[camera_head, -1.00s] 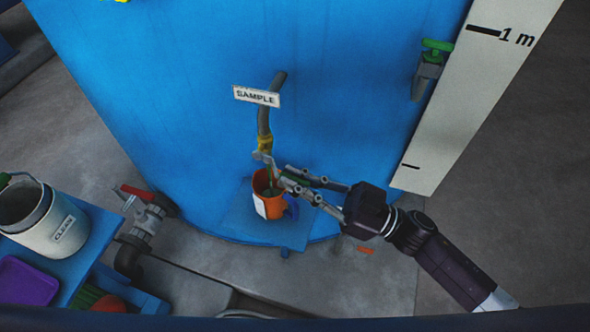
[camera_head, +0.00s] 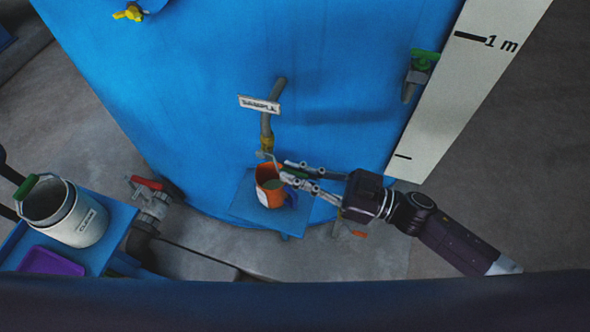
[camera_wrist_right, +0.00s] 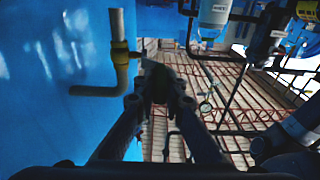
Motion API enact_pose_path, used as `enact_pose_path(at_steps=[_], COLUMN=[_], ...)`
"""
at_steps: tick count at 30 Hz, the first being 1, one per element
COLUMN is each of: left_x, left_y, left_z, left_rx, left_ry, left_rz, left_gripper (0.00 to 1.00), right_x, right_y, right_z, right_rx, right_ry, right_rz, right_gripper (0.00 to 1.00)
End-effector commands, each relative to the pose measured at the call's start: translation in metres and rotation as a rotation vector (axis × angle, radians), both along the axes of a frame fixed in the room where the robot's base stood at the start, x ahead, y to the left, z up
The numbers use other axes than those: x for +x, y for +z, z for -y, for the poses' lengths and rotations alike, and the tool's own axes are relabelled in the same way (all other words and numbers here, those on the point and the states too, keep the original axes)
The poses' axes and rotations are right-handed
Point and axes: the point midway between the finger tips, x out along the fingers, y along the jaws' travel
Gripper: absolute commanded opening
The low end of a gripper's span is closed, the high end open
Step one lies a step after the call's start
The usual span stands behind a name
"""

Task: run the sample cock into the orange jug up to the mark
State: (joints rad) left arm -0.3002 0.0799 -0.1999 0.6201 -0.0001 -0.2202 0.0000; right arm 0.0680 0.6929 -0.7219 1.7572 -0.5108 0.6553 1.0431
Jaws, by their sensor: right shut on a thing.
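The sample cock (camera_head: 267,145) hangs on a grey pipe under a SAMPLE sign (camera_head: 259,104) on the blue vessel. Its yellow-banded body also shows in the right wrist view (camera_wrist_right: 120,52). The orange jug (camera_head: 268,195) stands upright below the cock on a small blue shelf, with a pale label on its side. Something pale shows inside it; I cannot tell the level or see the mark. My right gripper (camera_head: 282,171) is shut on the cock's green handle (camera_head: 296,173), just above and right of the jug. In the wrist view the handle is a dark shape between the fingertips. My left gripper is not in view.
A blue bench at left bears a white bucket (camera_head: 88,222) and a purple tray (camera_head: 50,262). A red-handled valve (camera_head: 147,184) stands near the vessel's foot. A green-handled valve (camera_head: 421,65) and a white level scale (camera_head: 462,90) are at right. Open floor lies further right.

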Motion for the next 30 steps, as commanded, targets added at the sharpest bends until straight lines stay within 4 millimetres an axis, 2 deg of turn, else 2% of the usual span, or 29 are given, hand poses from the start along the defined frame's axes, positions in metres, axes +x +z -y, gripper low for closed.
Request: enact_pose_path(at_steps=[1, 5, 16, 20, 30], left_x=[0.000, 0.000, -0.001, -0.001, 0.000], left_y=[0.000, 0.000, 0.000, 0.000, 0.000], left_z=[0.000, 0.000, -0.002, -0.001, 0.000], left_rx=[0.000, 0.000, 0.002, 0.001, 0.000], left_ry=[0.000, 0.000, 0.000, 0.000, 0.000], left_rz=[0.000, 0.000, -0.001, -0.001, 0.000], left_gripper=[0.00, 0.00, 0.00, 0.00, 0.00], right_x=[0.001, 0.001, -0.002, -0.008, -0.029], right_y=[0.002, 0.002, -0.001, -0.003, -0.010], right_z=[0.000, 0.000, 0.006, 0.024, 0.091], right_rx=[0.002, 0.002, 0.000, -0.003, -0.002], right_ry=[-0.001, 0.000, 0.000, -0.001, -0.001], right_rz=[0.004, 0.003, 0.000, -0.001, -0.001], right_gripper=[0.13, 0.27, 0.28, 0.28, 0.28])
